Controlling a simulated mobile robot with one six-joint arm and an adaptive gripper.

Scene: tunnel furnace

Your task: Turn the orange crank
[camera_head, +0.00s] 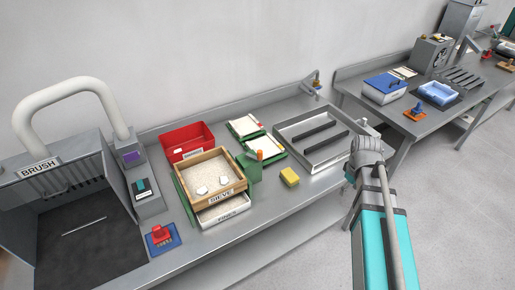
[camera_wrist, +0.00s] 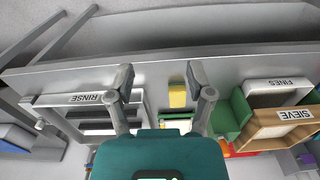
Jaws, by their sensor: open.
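The orange crank (camera_head: 260,155) shows as a small upright orange knob on the green housing (camera_head: 249,168) at the right side of the sieve box. In the wrist view, the green housing (camera_wrist: 238,108) is right of my gripper, and an orange-red part (camera_wrist: 227,148) shows below it, partly hidden by my gripper body. My gripper (camera_wrist: 160,80) is open and empty, its two fingers spread wide over the bench edge. It is apart from the crank. In the head view my arm hangs at the bench's right end, and its fingers cannot be made out.
The wooden sieve (camera_head: 211,178) holds pale lumps above the fines tray (camera_head: 223,212). A yellow sponge (camera_head: 289,177) lies between the housing and the metal rinse tray (camera_head: 310,160). A red bin (camera_head: 188,143) and green trays (camera_head: 268,146) stand behind.

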